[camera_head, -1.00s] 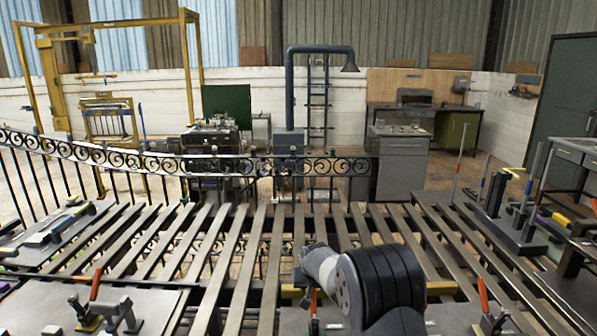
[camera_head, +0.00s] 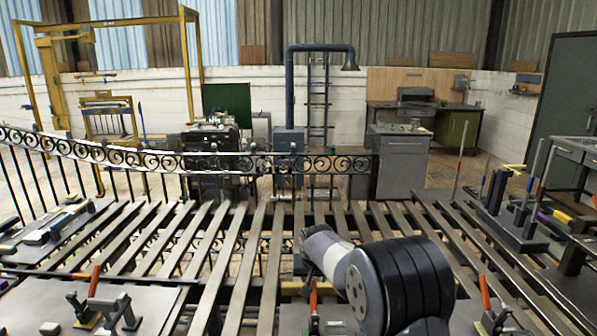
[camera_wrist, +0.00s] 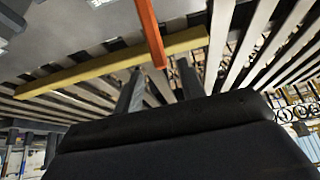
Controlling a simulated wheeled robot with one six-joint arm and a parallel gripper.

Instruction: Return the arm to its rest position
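My gripper (camera_wrist: 158,82) shows in the wrist view as two grey fingers standing apart, with nothing held between them. An orange clamp handle (camera_wrist: 149,30) and a yellow bar (camera_wrist: 110,62) lie beyond the fingertips. In the head view my arm is folded over the front of the slatted bench at lower right, and it hides my gripper there. The black scroll gate (camera_head: 205,163) stretches across the far side of the slats, from the left edge to the middle.
Slats (camera_head: 225,260) fill the middle of the bench. Orange-handled clamps (camera_head: 93,285) stand on plates along the near edge, some close to my arm. A dark block with upright posts (camera_head: 510,225) stands at right. A grey cabinet (camera_head: 400,168) stands behind.

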